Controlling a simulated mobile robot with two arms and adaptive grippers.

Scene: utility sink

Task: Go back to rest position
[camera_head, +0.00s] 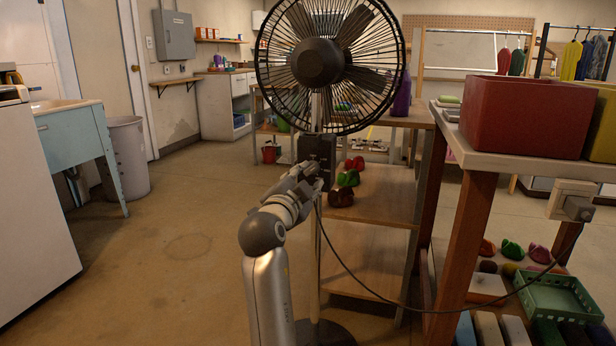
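My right gripper (312,171) is in the middle of the view, at the end of my arm rising from the bottom. Its fingertips are at or right in front of the dark control box (318,148) of a black standing fan (318,62). I cannot tell whether they touch it, and the fingers are too small and overlapped to show whether they are open or shut. My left gripper is not in view.
A wooden shelf unit (372,240) stands close right of the fan. A cord (372,293) runs from the fan to an outlet box (572,200) on the table at right. A red bin (527,115) sits on that table. A blue sink (75,140) is at left. The floor (180,250) left of my arm is clear.

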